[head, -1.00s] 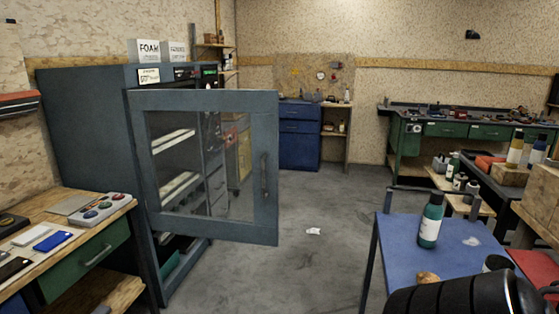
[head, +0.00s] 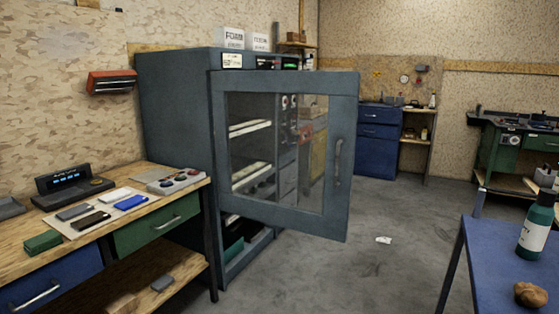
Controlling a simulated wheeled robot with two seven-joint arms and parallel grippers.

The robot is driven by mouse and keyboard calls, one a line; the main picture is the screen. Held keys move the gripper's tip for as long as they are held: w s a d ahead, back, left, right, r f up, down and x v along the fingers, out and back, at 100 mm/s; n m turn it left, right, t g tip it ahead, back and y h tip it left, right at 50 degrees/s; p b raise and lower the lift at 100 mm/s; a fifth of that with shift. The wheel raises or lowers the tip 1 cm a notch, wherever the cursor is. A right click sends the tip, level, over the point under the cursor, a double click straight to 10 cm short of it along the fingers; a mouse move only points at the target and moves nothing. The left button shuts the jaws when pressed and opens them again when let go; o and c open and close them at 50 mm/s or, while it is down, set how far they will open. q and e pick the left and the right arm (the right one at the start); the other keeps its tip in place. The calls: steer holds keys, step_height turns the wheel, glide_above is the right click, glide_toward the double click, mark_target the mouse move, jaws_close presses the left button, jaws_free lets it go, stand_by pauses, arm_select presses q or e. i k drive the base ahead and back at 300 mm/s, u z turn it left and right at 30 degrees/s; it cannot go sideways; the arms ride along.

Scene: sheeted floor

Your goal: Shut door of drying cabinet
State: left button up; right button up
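The drying cabinet (head: 176,125) is a tall dark grey-blue cabinet left of the middle in the head view. Its door (head: 283,214) stands wide open, swung out toward me, hinged on its left side. The door has a framed glass window, and a vertical handle (head: 338,162) sits near its right edge. White shelves inside show through the glass. Neither of my grippers is in view.
A wooden workbench (head: 20,252) with small items stands at the near left, close to the cabinet. A blue table (head: 482,262) with a green bottle (head: 535,228) is at the near right. Grey floor (head: 390,215) between them is clear except for a white scrap (head: 383,240).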

mark_target(342, 87)
steer(key=u, duration=0.55)
steer(key=i, duration=2.15)
steer(key=z, duration=0.8)
